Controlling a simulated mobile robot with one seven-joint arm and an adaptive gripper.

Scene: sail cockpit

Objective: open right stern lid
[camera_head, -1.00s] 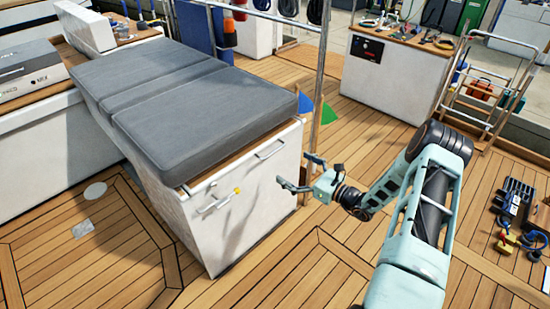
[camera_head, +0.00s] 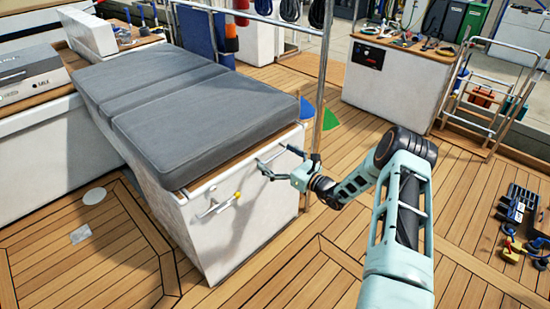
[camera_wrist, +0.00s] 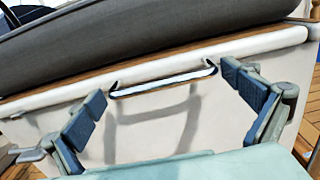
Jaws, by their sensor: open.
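The white stern locker (camera_head: 245,215) stands under a long grey cushion (camera_head: 190,95), its end panel facing me. A slim metal bar handle (camera_wrist: 165,84) is fixed near the panel's top edge, just below a wooden strip (camera_wrist: 150,63). The lid looks closed, with no visible gap. My gripper (camera_head: 274,160) is at this handle, partly covering it in the head view. In the wrist view my gripper (camera_wrist: 164,85) is open, one blue-padded finger at each end of the handle. I cannot tell whether the fingers touch it.
A second handle with a yellow part (camera_head: 217,205) sits left on the same panel. A metal post (camera_head: 322,85) rises close behind my gripper. A white cabinet (camera_head: 390,80) and a trolley (camera_head: 480,100) stand further back. The wooden deck (camera_head: 290,275) in front is clear.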

